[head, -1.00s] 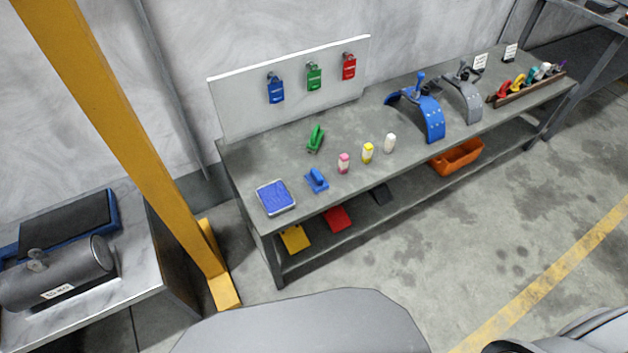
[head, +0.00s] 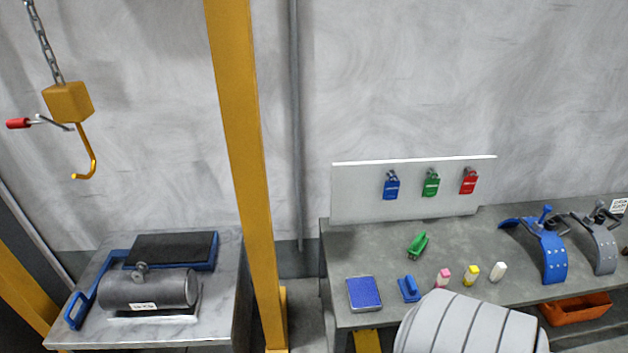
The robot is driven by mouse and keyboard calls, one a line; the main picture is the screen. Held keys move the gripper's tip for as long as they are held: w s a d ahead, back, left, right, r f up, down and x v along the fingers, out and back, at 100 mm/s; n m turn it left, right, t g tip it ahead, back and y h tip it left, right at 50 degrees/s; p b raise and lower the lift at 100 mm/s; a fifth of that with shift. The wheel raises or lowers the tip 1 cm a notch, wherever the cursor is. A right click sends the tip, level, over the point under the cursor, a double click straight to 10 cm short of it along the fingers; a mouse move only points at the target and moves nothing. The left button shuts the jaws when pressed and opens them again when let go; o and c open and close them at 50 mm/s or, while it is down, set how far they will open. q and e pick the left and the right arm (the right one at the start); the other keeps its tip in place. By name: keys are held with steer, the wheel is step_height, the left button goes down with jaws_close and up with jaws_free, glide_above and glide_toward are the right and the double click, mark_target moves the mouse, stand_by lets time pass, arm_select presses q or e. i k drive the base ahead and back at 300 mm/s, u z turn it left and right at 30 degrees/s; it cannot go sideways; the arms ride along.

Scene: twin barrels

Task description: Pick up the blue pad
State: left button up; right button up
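A flat rectangular blue pad (head: 364,294) with a thin pale rim lies on the left front part of the grey bench (head: 340,245). A small blue tool with an upright handle (head: 409,288) stands just to its right, apart from it. A similar green tool (head: 418,244) sits farther back. Neither of my grippers is in view, so nothing is seen touching the pad.
Pink, yellow and white small bottles (head: 471,275) stand right of the blue tool. Blue and grey arched clamps (head: 547,252) stand farther right. A yellow post (head: 240,170) rises between the bench and a left table (head: 225,285) with a dark cylinder (head: 150,289). A hook (head: 86,155) hangs above.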

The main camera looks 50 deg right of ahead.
mark_target(410, 293)
steer(key=u, duration=1.45)
steer(key=k, duration=2.3)
steer(key=z, duration=0.75)
